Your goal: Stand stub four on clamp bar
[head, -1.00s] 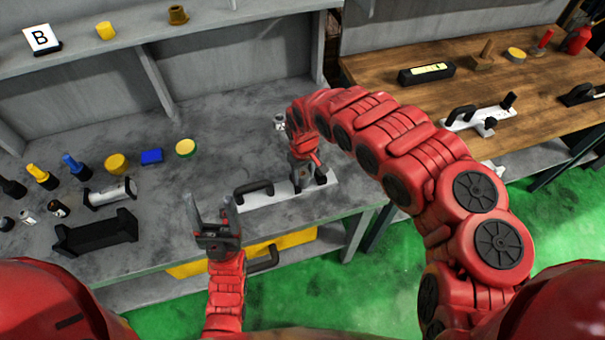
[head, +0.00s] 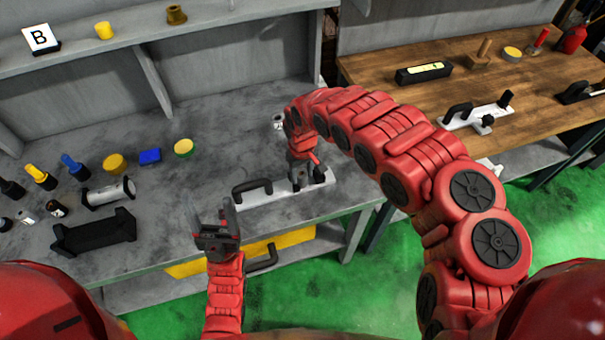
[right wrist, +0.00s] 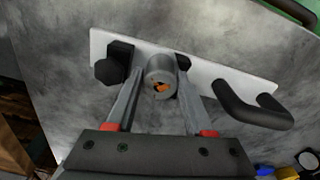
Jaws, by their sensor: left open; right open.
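The clamp bar is a pale plate with a black handle (head: 253,187) and a dark knob (right wrist: 115,63), lying near the front edge of the grey bench. In the right wrist view its bare plate (right wrist: 215,73) runs beneath my right gripper (head: 308,180). A grey cylindrical stub (right wrist: 159,68) with an orange centre stands between the open right fingers, over the plate and apparently resting on it; its number cannot be read. Its foot is partly hidden. My left gripper (head: 214,218) is open and empty, pointing up in front of the bench edge, left of the bar.
A black cradle (head: 95,233), a silver cylinder in a holder (head: 108,192) and several small parts stand at the bench's left. A blue block (head: 150,156) and a yellow-green disc (head: 183,147) lie farther back. A wooden table (head: 460,85) is at right. Mid-bench is clear.

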